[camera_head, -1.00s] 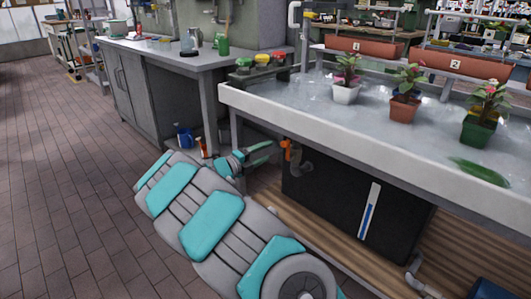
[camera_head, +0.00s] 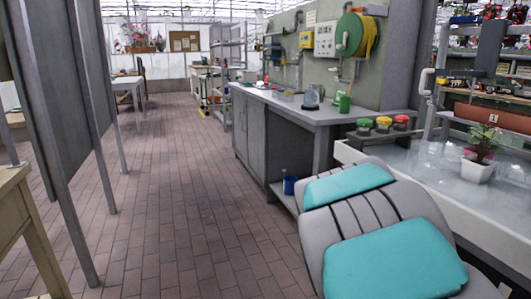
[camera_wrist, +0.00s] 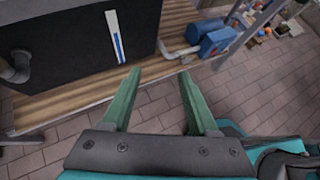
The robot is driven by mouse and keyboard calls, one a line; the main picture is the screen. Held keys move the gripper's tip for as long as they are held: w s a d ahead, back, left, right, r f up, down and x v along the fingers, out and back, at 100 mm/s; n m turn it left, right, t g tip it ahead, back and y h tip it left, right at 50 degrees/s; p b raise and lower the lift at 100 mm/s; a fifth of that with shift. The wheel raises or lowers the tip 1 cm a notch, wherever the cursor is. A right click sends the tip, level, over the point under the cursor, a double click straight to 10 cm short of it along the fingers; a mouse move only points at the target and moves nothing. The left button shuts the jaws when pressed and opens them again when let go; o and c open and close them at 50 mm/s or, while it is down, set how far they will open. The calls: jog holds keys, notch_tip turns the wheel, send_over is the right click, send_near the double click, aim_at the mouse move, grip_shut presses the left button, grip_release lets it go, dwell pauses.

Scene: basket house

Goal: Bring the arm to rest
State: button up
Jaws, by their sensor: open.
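My gripper (camera_wrist: 161,92) shows in the wrist view with its two green fingers spread apart. Nothing is between the fingers. Below and beyond them are the brick floor (camera_wrist: 150,108) and a wooden slatted shelf (camera_wrist: 75,92). In the head view, grey and teal links of my arm fill the lower right, and the gripper itself is out of that view.
A grey workbench (camera_head: 285,105) with a blue jug (camera_head: 289,186) under it stands ahead. A white basin (camera_head: 415,180) with a potted plant (camera_head: 480,155) is at right. A black box (camera_wrist: 75,40) and blue pump (camera_wrist: 216,38) are near my gripper. The left aisle is clear.

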jog(key=s+a+f+m+y, duration=0.3)
jog(key=s+a+m+y, duration=0.2)
jog(key=s+a+m, duration=0.3)
jog(key=s+a+f+m+y, duration=0.3)
jog(key=s+a+m+y, duration=0.2)
jog(key=s+a, duration=0.8)
jog(key=a+m, duration=0.1)
jog(key=m, duration=0.2)
jog(key=shift+s+a+m+y, duration=0.2)
jog(key=shift+m+y, duration=0.1)
jog(key=shift+y, duration=0.1)
jog(key=shift+c, duration=0.7)
jog(key=shift+d, duration=0.15)
